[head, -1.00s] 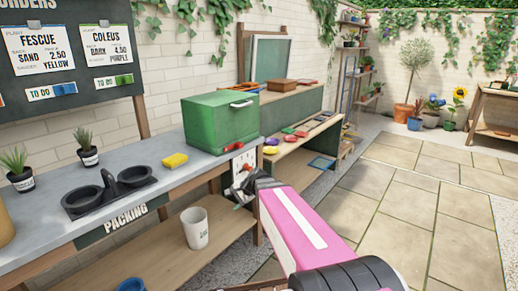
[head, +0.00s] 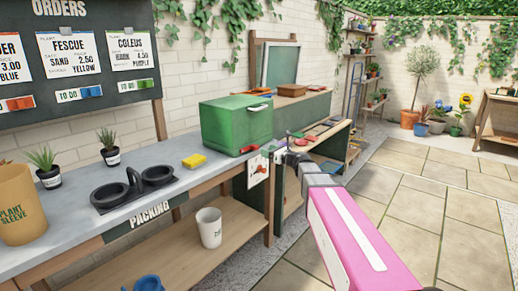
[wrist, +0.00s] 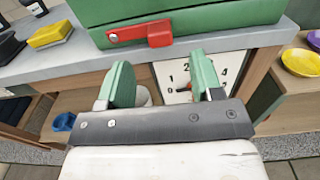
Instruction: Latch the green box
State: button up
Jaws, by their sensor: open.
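The green box (head: 236,124) stands shut on the right end of the grey packing counter, with a pale handle on its lid. In the wrist view its lower front (wrist: 200,20) fills the top. A red latch (wrist: 158,34) lies roughly level across the box's lower front, with a screw at its left end; it also shows as a small red piece in the head view (head: 249,149). My gripper (wrist: 165,78) is open and empty, its two green-padded fingers pointing at the box just below the latch and apart from it. In the head view the fingertips are small and partly hard to make out.
A white dial panel (head: 258,169) with numbers hangs below the counter edge, behind my fingers. A yellow sponge (head: 194,161), two potted plants and a black double holder (head: 132,189) are on the counter. A white cup (head: 209,228) stands on the lower shelf. Paving at right is clear.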

aim_at(257, 147)
jog(key=x, duration=0.7)
jog(key=shift+w+a, duration=0.2)
jog(key=shift+a, duration=0.15)
grip_shut()
